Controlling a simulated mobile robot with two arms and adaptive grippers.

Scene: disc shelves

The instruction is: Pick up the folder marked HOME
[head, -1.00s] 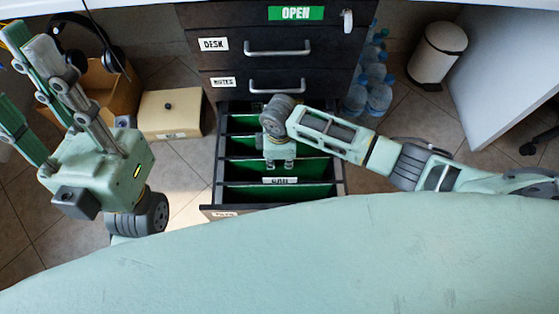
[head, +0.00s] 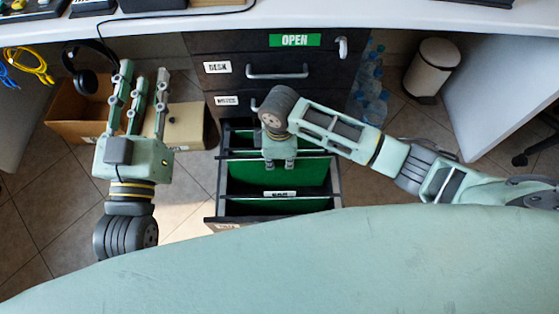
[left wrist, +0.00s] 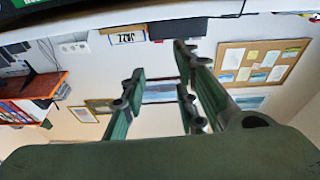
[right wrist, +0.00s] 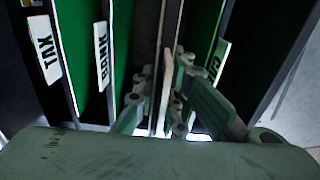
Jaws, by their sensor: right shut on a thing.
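The open bottom drawer (head: 214,200) holds green hanging folders. My right gripper (head: 281,165) reaches down into it from above and is shut on a thin folder, whose pale edge (right wrist: 166,82) shows between the fingers in the right wrist view. Its label is turned away, so I cannot read whether it says HOME. In that view the folders marked TAX (right wrist: 47,50) and BANK (right wrist: 102,55) are to the left. Another folder's label (right wrist: 220,60) is at the right, hard to read. The front folder's label (head: 279,194) is small. My left gripper (head: 139,80) is open and empty, left of the drawer.
Shut drawers marked DESK (head: 217,67) and NOTES (head: 227,100) are above, under the desk top (head: 330,18). A cardboard box (head: 70,115) and a beige box (head: 190,125) stand left. Water bottles (head: 372,95) and a white bin (head: 432,68) stand right.

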